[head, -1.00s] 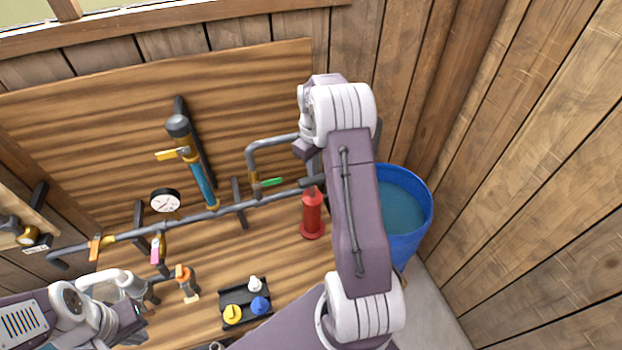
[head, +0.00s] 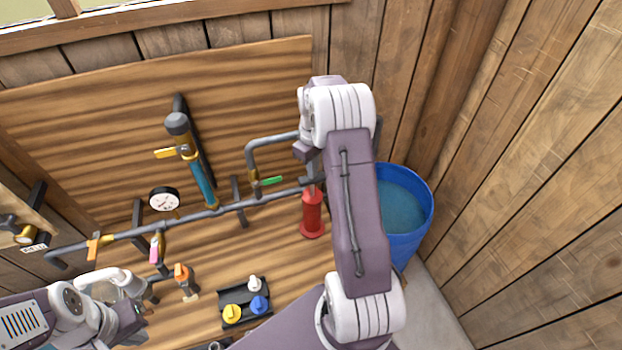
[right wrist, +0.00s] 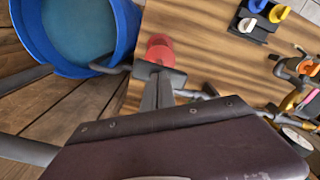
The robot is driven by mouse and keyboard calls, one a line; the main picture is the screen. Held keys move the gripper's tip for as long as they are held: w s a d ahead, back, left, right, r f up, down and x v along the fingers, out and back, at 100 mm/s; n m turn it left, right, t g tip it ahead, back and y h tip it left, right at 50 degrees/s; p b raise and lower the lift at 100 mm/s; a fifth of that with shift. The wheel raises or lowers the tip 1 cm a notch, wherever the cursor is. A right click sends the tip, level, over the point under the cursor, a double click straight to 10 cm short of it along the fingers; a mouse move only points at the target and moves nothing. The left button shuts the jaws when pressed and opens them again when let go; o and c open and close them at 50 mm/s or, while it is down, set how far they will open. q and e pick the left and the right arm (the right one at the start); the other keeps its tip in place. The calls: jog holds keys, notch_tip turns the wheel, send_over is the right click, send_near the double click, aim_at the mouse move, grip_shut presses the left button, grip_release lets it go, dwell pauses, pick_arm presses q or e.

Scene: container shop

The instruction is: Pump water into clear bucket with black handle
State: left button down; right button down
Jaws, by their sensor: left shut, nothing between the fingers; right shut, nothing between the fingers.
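A red pump (head: 312,215) stands on the wooden bench, and its red body also shows in the right wrist view (right wrist: 160,50). My right gripper (head: 309,178) is shut and empty, close above the pump's top; I cannot tell whether it touches the pump. In the right wrist view dark grey parts overlap the pump's top. My left gripper (head: 135,312) is shut and empty at the lower left, partly hidden by its own arm. I cannot make out a clear bucket with a black handle in either view.
A blue tub (head: 410,245) of water stands right of the pump, partly behind my right arm. Grey pipes (head: 130,234) with coloured valves and a gauge (head: 164,200) run along the bench. A black tray (head: 262,318) holds coloured knobs. Plank walls close in the right side.

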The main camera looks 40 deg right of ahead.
aim_at(312, 181)
jog(key=shift+f+b, duration=1.35)
jog(key=shift+f, duration=1.2)
notch_tip(312, 181, up, 7)
jog(key=p, duration=0.6)
jog(key=shift+f, duration=0.3)
jog(key=shift+f+b, duration=2.1)
jog(key=shift+f, duration=1.1)
notch_tip(312, 181, up, 7)
jog(key=p, duration=0.5)
jog(key=shift+f+p, duration=0.2)
jog(key=shift+p, duration=0.1)
jog(key=shift+f, duration=0.15)
jog(key=shift+f, duration=0.1)
